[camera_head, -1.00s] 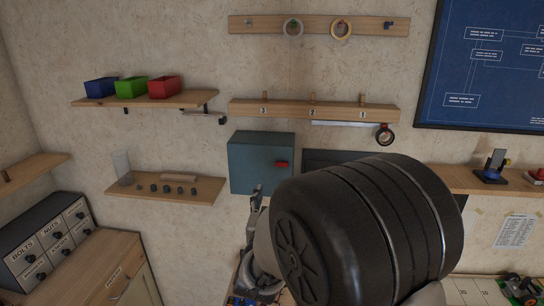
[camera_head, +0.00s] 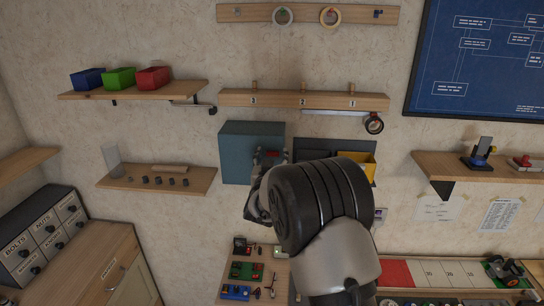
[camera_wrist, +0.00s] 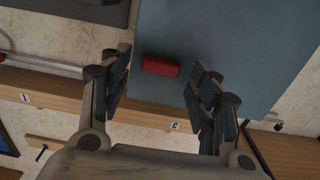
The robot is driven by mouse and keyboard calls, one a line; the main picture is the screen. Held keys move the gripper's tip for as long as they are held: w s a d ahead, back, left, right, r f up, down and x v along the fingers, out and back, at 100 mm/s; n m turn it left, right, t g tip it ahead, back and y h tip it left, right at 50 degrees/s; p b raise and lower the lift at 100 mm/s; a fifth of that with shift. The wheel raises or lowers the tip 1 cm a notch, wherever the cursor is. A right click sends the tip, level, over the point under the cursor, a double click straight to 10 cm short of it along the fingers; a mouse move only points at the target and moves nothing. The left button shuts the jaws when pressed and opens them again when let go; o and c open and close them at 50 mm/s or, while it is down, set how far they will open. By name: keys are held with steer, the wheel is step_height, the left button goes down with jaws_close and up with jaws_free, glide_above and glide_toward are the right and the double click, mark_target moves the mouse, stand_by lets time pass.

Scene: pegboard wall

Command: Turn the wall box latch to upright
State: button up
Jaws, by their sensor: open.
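The wall box (camera_head: 238,150) is a teal cabinet on the wall, left of my arm in the head view; its face also fills the upper right of the wrist view (camera_wrist: 250,45). Its red latch (camera_wrist: 159,66) lies sideways, roughly level, in the wrist view. In the head view only a little of the latch (camera_head: 272,154) shows beside my fingers. My gripper (camera_head: 268,161) is at the box's right front. In the wrist view my gripper (camera_wrist: 157,72) is open, one finger on each side of the latch, with gaps visible. I cannot tell how far the fingertips are from the box face.
A numbered wooden rail (camera_head: 300,100) runs just above the box, with a tape roll (camera_head: 374,123) hanging at its right. A shelf (camera_head: 190,181) with small parts is at the left. A workbench top (camera_head: 440,271) lies below.

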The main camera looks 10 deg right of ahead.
steer(key=shift+w+d, duration=0.1)
steer(key=shift+w, duration=0.2)
steer(key=shift+c, duration=0.3)
steer(key=c, duration=1)
